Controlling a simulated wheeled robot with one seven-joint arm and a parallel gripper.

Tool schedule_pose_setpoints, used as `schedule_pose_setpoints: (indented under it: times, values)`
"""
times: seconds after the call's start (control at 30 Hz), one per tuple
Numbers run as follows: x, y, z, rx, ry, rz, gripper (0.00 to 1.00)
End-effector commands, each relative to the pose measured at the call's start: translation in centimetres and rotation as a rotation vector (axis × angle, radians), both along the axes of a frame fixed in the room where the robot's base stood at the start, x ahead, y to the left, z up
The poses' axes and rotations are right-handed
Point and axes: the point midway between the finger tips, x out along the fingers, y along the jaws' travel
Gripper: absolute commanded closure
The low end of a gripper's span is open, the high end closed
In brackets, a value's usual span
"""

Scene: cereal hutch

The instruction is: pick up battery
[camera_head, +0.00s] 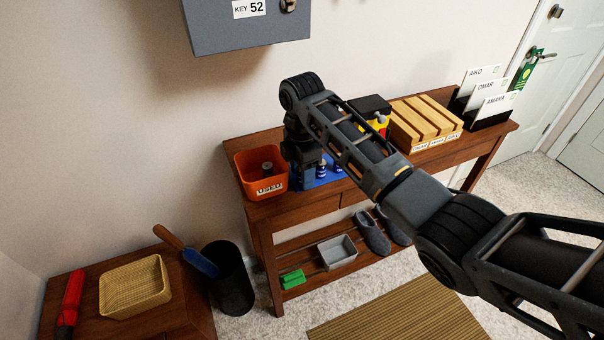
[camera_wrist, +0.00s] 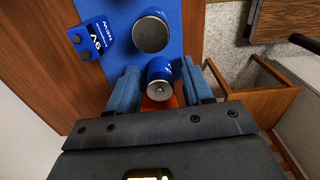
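In the wrist view, a small blue battery (camera_wrist: 160,78) with a grey end stands between the two fingers of my gripper (camera_wrist: 160,72). The fingers are apart, with a narrow gap visible on each side of it. A larger blue battery (camera_wrist: 152,34) with a grey end and a blue 9V battery (camera_wrist: 98,36) are on the blue mat (camera_wrist: 122,62) beyond the fingertips. In the head view, my gripper (camera_head: 304,172) points down at the mat (camera_head: 318,182), and my arm hides part of it. Blue-and-white batteries (camera_head: 323,171) show beside it.
An orange bin (camera_head: 262,186) with a grey cylinder (camera_head: 267,167) inside stands close left of my gripper on the wooden table (camera_head: 238,142). A wooden slotted rack (camera_head: 428,120) and name cards (camera_head: 490,103) are right. A grey wall box (camera_head: 245,28) hangs above.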

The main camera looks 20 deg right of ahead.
Motion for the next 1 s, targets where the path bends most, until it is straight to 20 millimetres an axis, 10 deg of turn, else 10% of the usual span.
schedule_pose_setpoints:
  times: [0.5, 1.0]
  values:
    - [0.0, 0.0, 0.0, 0.0, 0.0, 0.0, 1.0]
    - [0.1, 0.0, 1.3, 0.0, -0.002, -0.001, 1.0]
